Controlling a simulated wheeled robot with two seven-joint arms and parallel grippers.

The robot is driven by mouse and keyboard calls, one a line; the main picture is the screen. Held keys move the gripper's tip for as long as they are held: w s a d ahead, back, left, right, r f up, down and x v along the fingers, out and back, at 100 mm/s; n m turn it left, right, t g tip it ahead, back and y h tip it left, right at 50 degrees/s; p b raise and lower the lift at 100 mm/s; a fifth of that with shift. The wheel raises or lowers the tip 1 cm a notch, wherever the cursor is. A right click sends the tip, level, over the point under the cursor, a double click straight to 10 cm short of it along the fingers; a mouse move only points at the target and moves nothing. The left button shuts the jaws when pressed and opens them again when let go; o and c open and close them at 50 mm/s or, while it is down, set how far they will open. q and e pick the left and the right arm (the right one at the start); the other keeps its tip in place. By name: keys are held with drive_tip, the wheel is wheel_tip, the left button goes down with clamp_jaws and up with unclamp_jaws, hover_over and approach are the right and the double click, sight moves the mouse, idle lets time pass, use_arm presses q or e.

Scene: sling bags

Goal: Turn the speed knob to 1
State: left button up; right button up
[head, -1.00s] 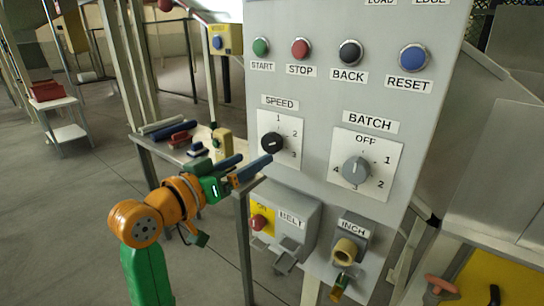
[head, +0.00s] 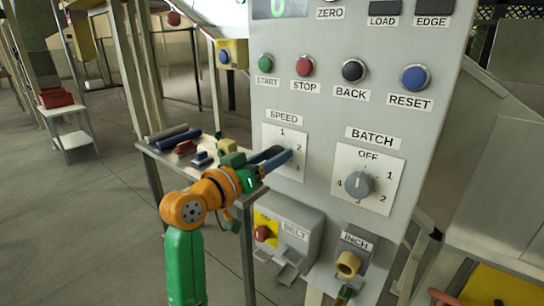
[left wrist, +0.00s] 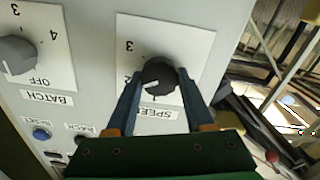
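The black speed knob (left wrist: 159,76) sits on a white plate (left wrist: 190,42) marked 1, 2 and 3. In the left wrist view, which is upside down, its white mark points left, roughly at 2. My left gripper (left wrist: 158,74) is open, with one blue finger on each side of the knob. I cannot tell whether the fingers touch it. In the head view my left gripper (head: 280,154) reaches the speed plate (head: 270,133) from the lower left and hides the knob. The 1 shows at the plate's top. My right gripper is not in view.
The grey batch knob (head: 358,185) is right of the speed plate. A button row with start (head: 265,63) and stop (head: 305,66) is above. The belt box (head: 293,232) juts out below. A small table (head: 160,155) with several items stands behind my left arm.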

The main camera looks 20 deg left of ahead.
use_arm(q)
clamp_jaws()
drive_tip(key=shift+r+n+p, duration=0.15)
drive_tip(key=shift+n+p, duration=0.65)
drive_tip(key=shift+p, duration=0.15)
drive_tip(key=n+p, duration=0.6)
drive_tip(key=shift+a, duration=0.1)
drive_tip(key=shift+n+p, duration=1.1)
drive_tip(key=shift+p, duration=0.05)
drive_tip(key=shift+f+n+p, duration=0.25)
drive_tip(key=shift+n+p, duration=0.6)
drive_tip(key=shift+n, duration=0.25)
drive_tip(key=shift+f, duration=0.1)
drive_tip(key=o, duration=1.2)
unclamp_jaws()
drive_tip(key=shift+c, duration=0.2)
